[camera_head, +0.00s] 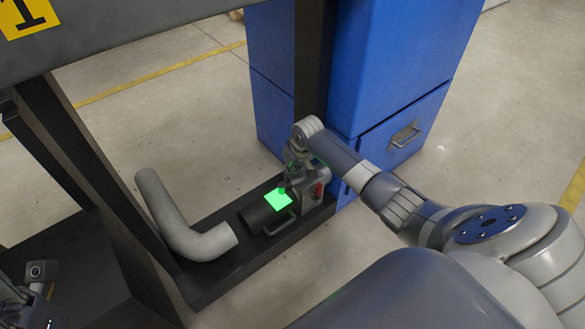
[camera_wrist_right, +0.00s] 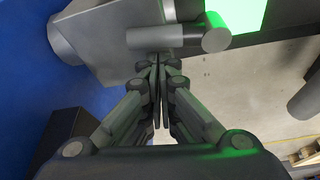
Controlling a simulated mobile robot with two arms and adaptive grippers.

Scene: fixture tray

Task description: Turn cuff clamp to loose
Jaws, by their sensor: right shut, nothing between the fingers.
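The cuff clamp (camera_head: 264,217) is a dark cylinder with a wire handle, lying in the black fixture tray (camera_head: 205,291). A bright green square (camera_head: 278,200) glows on its top and also shows in the right wrist view (camera_wrist_right: 240,15). My right gripper (camera_head: 285,184) is over the grey housing at the clamp's far end. In the wrist view its fingers (camera_wrist_right: 158,62) are shut and empty, close to a grey lever bar (camera_wrist_right: 160,38); contact cannot be told. Part of my left gripper (camera_head: 36,285) shows at the lower left edge, its jaws unclear.
A grey bent pipe (camera_head: 185,222) lies at the tray's left end. A blue cabinet (camera_head: 395,80) stands behind and right of the tray. Dark frame posts (camera_head: 80,170) rise at the left. The floor beyond is open.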

